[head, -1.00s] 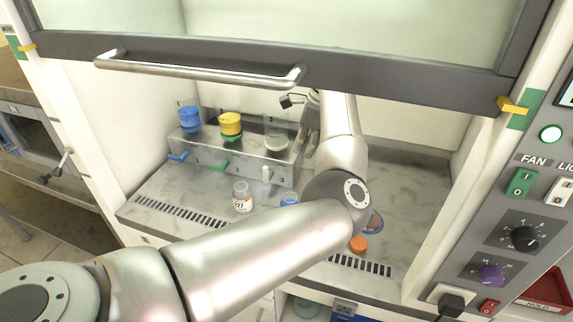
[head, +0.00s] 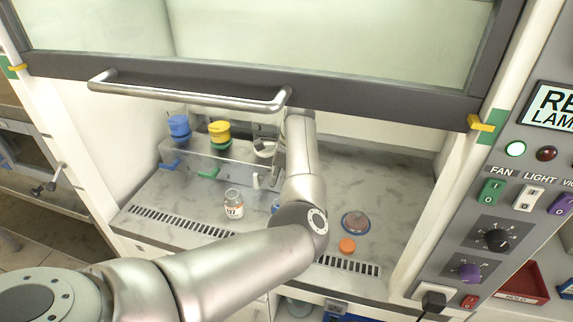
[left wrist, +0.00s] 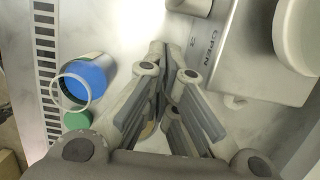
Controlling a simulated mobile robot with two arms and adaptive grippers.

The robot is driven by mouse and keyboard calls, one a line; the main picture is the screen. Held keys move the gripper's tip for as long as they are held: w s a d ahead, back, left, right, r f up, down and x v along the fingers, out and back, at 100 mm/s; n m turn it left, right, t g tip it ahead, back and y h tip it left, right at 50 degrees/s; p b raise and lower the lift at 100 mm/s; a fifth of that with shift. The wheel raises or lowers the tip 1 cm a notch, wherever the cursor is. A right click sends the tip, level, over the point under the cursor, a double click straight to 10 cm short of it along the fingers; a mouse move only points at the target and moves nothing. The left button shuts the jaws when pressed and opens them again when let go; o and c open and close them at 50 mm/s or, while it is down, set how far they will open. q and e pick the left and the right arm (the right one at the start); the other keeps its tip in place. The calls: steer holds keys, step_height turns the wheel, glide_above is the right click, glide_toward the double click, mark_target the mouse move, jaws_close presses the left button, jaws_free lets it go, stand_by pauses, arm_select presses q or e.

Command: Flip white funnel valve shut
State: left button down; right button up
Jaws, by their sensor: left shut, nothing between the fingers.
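The white funnel (head: 265,148) sits at the right end of a steel stand (head: 218,164). Its white valve handle (head: 256,181) shows on the stand's front and points down. My right gripper is not in view.
Blue (head: 179,127) and yellow (head: 219,132) funnels share the stand, with blue and green handles sticking out. A labelled bottle (head: 233,204), a blue-topped bottle (left wrist: 85,78), an orange cap (head: 347,245) and a reddish flask (head: 355,222) stand on the bench. The raised sash (head: 370,103) hangs above.

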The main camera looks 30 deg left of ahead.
mark_target(258, 178)
arm_select(q)
steer(key=a, duration=0.2)
steer(key=shift+s+a+r+p, duration=0.15)
steer(key=shift+s+a+p, duration=0.15)
steer(key=shift+a+p, duration=0.1)
steer(key=shift+d, duration=0.1)
